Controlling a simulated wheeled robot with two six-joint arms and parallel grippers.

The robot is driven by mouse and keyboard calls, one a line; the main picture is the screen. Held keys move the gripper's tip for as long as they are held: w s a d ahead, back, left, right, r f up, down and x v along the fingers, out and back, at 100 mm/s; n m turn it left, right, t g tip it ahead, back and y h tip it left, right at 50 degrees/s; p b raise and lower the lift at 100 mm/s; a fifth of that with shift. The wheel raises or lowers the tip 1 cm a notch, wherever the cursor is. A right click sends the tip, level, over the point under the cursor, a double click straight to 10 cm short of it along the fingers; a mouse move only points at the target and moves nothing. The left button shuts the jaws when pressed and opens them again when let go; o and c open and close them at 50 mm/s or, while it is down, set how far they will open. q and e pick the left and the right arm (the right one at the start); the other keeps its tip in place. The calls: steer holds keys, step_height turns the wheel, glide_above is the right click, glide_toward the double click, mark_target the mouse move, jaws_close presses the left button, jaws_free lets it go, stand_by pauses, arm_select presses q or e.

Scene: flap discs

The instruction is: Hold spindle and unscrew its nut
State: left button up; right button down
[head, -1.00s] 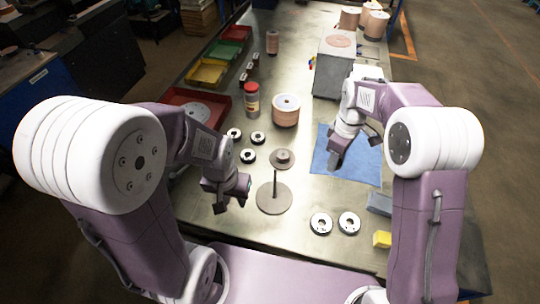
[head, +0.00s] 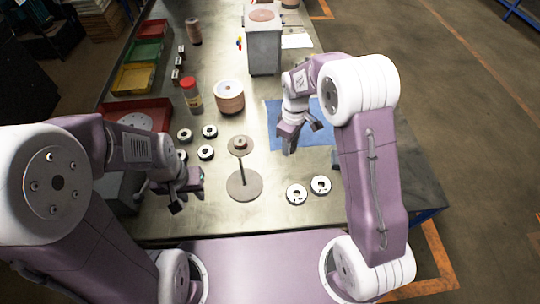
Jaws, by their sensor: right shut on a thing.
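The spindle (head: 241,172) is a thin dark upright rod on a flat round grey base (head: 244,187), on the metal table. Right behind its tip in the head view is a smaller grey disc (head: 234,148) with a raised reddish-brown hub; I cannot tell which part is the nut. My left gripper (head: 187,195) is open, low over the table left of the spindle and apart from it. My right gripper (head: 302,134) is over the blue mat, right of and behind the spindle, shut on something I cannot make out.
Two rings (head: 297,194) lie right of the spindle base; several more (head: 205,152) lie to its left. A copper-coloured cylinder (head: 229,98) and a red-capped bottle (head: 191,96) stand behind. Colored trays (head: 132,78) line the left edge. A blue mat (head: 274,122) lies at right.

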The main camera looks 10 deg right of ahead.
glide_above(277, 164)
step_height(277, 164, down, 3)
steer(key=shift+r, duration=0.1)
steer(key=shift+w+f+p, duration=0.1)
steer(key=shift+f+p, duration=0.3)
steer(key=shift+f, duration=1.65)
steer(key=shift+f, duration=0.15)
steer(key=c, duration=0.8)
jaws_free()
step_height(277, 164, up, 12)
steer(key=shift+r+b, duration=0.25)
steer(key=shift+b, duration=0.05)
